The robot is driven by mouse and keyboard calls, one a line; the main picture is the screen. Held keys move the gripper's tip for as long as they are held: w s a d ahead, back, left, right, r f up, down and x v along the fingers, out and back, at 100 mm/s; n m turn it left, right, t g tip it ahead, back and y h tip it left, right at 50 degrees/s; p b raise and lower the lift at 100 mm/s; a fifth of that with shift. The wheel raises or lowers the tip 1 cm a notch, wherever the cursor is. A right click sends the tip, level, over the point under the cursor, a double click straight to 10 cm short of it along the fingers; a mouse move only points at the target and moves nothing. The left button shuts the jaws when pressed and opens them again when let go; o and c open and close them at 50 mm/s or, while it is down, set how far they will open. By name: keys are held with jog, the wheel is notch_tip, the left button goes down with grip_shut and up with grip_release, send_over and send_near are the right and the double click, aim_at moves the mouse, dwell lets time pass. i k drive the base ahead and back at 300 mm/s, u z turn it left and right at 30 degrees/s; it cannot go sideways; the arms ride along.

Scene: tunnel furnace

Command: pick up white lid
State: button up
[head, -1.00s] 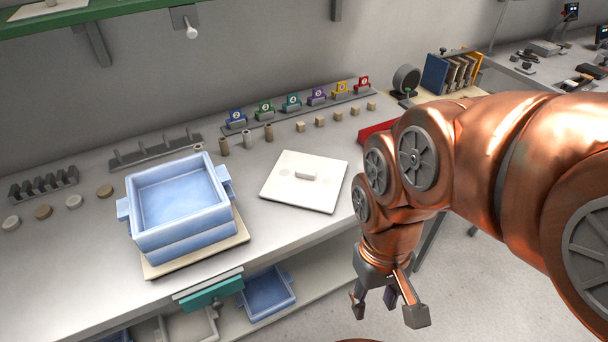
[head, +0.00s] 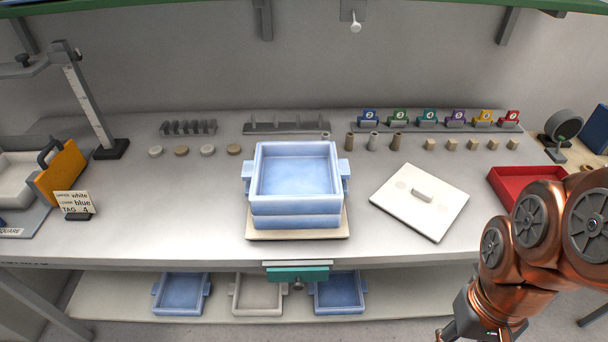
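The white lid (head: 405,211) is a flat, square plate with a small raised bar handle (head: 422,194) at its middle. It lies flat on the grey workbench, right of the blue box and turned at an angle to the bench edge. My gripper (head: 446,338) is at the bottom edge of the head view, in front of the bench and apart from the lid. Its fingers are mostly cut off by the frame, so I cannot tell how far they are spread.
A blue box (head: 256,208) stands on a beige board at the bench centre. A red tray (head: 508,188) is right of the lid. Small blocks and numbered tags (head: 399,116) line the back. Blue trays (head: 181,294) sit below.

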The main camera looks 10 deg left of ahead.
aim_at(424, 203)
jog(key=u, duration=3.05)
jog(key=k, duration=0.45)
jog(key=z, duration=1.4)
